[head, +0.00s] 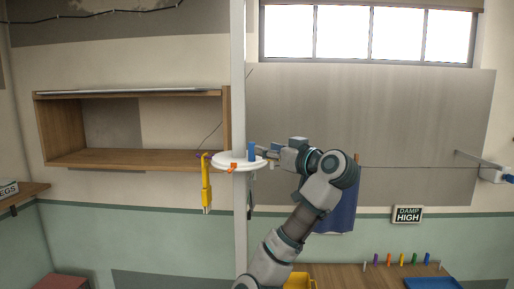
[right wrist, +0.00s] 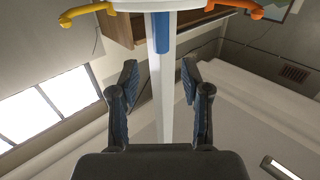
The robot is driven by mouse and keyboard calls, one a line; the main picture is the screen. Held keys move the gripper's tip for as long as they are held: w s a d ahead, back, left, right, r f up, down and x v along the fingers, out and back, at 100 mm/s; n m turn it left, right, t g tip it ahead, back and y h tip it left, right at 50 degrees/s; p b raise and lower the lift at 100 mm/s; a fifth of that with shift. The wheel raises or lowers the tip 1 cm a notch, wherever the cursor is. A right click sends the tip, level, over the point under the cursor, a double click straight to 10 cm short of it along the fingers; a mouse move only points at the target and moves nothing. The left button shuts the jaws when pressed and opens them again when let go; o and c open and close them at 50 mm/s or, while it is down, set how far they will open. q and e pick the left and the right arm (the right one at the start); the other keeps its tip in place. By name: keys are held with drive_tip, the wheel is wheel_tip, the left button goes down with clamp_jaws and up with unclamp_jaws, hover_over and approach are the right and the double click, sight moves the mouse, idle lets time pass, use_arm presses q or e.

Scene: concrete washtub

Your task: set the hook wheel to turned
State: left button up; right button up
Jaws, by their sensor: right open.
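The hook wheel (head: 226,163) is a white disc around a pale upright post (head: 239,80). My right gripper (head: 268,154) is at the wheel's right edge, close to the blue peg. In the right wrist view its jaws (right wrist: 160,82) are apart with nothing between them. The blue peg (right wrist: 160,35) and the wheel's rim (right wrist: 175,4) lie ahead; contact cannot be told. My left gripper is out of view.
A wooden shelf (head: 140,158) is on the wall behind the wheel at left. A thin line runs right to a wall bracket (head: 485,168). A blue cloth (head: 340,215) hangs behind my right arm. A bench (head: 350,272) with coloured pegs is at lower right.

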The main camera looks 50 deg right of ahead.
drive_tip(key=s, duration=0.3)
drive_tip(key=shift+s+a+f, duration=0.1)
drive_tip(key=shift+s, duration=0.15)
